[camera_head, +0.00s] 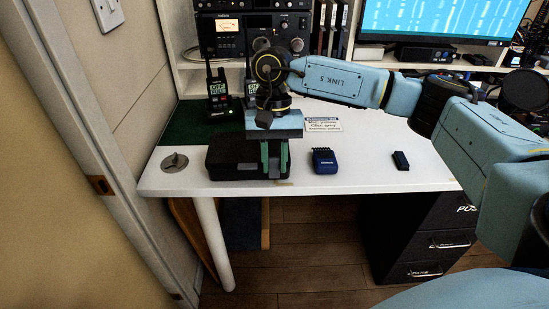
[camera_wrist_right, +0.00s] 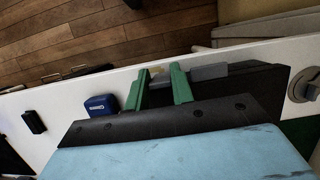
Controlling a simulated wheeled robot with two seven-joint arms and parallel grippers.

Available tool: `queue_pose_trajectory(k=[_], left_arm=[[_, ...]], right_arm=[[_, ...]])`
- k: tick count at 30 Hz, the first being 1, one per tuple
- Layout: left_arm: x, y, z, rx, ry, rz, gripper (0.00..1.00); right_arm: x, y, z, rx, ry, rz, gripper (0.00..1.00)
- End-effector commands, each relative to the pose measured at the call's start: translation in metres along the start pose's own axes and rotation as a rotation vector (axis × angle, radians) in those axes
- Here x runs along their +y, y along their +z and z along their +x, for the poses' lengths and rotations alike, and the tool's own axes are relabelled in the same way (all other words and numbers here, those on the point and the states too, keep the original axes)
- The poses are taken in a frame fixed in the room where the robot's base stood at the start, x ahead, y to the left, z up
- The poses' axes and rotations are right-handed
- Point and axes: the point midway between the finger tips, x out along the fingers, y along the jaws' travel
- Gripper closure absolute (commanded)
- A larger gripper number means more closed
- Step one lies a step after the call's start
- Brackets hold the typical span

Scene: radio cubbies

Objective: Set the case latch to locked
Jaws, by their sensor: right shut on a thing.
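The black case (camera_head: 226,157) lies on the white table near its front edge. My right gripper (camera_head: 275,172) points down at the case's right end. In the right wrist view its two green fingers (camera_wrist_right: 159,72) stand apart with a small part at the case's front edge between them. That part appears to be the case latch, but the fingers mostly hide it and its setting cannot be read. A grey bar (camera_wrist_right: 209,72) on the case (camera_wrist_right: 258,85) shows beside the fingers. My left gripper is not in view.
A blue device (camera_head: 324,160) and a small dark block (camera_head: 401,160) lie to the right. A grey knob (camera_head: 174,162) sits at the left. Behind are a handheld radio (camera_head: 218,90), a label card (camera_head: 323,125) and shelves. The right front tabletop is mostly clear.

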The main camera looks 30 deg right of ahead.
Motion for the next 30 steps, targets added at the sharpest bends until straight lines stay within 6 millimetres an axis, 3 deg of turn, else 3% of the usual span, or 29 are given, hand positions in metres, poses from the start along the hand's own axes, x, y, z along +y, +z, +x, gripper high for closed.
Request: queue_pose_trajectory(k=[11,12,16,23,27,30], left_arm=[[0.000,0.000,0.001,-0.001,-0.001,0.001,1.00],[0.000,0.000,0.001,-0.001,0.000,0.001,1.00],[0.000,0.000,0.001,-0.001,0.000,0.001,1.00],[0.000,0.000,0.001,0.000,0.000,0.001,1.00],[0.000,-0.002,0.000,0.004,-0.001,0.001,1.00],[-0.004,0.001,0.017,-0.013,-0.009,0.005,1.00]], right_arm=[[0.000,0.000,0.000,-0.001,-0.001,-0.001,0.99],[0.000,0.000,0.000,-0.001,-0.001,0.000,0.71],[0.000,0.000,0.000,-0.001,-0.001,0.000,0.55],[0.000,0.000,-0.001,-0.001,0.000,0.000,0.55],[-0.001,0.000,-0.011,0.000,-0.002,0.000,0.55],[-0.001,0.000,-0.028,0.001,-0.002,-0.001,0.55]])
